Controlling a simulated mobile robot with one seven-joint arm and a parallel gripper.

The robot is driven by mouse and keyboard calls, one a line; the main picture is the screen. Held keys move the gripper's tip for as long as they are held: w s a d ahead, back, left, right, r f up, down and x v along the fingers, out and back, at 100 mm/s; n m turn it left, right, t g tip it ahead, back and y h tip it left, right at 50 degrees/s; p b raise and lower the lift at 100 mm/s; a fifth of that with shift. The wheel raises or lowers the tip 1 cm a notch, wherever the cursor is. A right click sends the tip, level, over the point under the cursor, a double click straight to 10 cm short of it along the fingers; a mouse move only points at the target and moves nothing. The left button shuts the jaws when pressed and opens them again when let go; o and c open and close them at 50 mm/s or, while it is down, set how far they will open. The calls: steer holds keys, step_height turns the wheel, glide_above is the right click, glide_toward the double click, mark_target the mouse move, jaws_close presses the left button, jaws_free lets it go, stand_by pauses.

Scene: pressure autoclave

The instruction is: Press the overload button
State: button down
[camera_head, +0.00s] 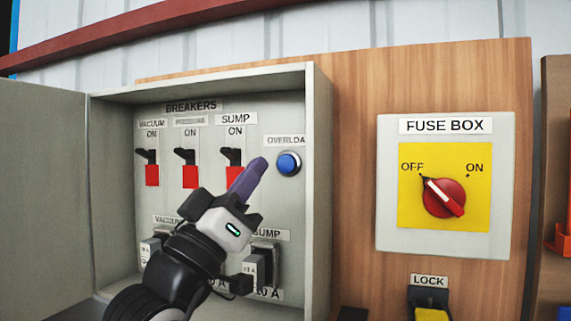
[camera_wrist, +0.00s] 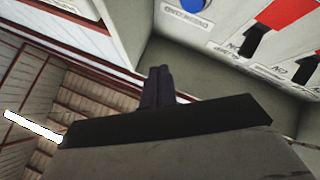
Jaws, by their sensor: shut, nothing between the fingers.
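The round blue overload button (camera_head: 289,163) sits in a silver ring under the "OVERLOAD" label, at the upper right inside the grey breaker box (camera_head: 319,200). In the wrist view the button (camera_wrist: 193,4) shows at the top edge, partly cut off. My gripper (camera_head: 259,165) is in front of the box, with its purple-grey fingers together and nothing between them. In the head view the fingertips appear just left of the button. In the wrist view the fingertips (camera_wrist: 159,70) stand apart from the button, and a gap shows between them.
Three breaker switches (camera_head: 186,160) with red parts are left of the button. Fuses (camera_head: 266,255) sit below, partly hidden by my arm. The box's door (camera_head: 45,190) is open to the left. A fuse box (camera_head: 446,246) with a red knob (camera_head: 443,198) is to the right.

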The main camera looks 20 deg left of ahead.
glide_toward(289, 156)
steer(key=shift+s+r+x, duration=0.1)
steer(key=shift+s+x, duration=0.05)
steer(key=shift+x, duration=0.7)
steer(key=shift+s+r+x, duration=0.1)
steer(key=shift+r+x, duration=0.05)
steer(key=shift+x, duration=0.7)
steer(key=shift+s+r+x, duration=0.1)
steer(key=shift+s+x, duration=0.05)
steer(key=shift+x, duration=0.7)
steer(key=shift+d, duration=0.1)
steer(key=shift+w, duration=0.4)
steer(key=shift+w, duration=0.5)
stand_by(0.4)
steer(key=shift+s, duration=0.9)
steer(key=shift+s+b, duration=0.3)
steer(key=shift+s, duration=2.2)
steer(key=shift+f, duration=0.1)
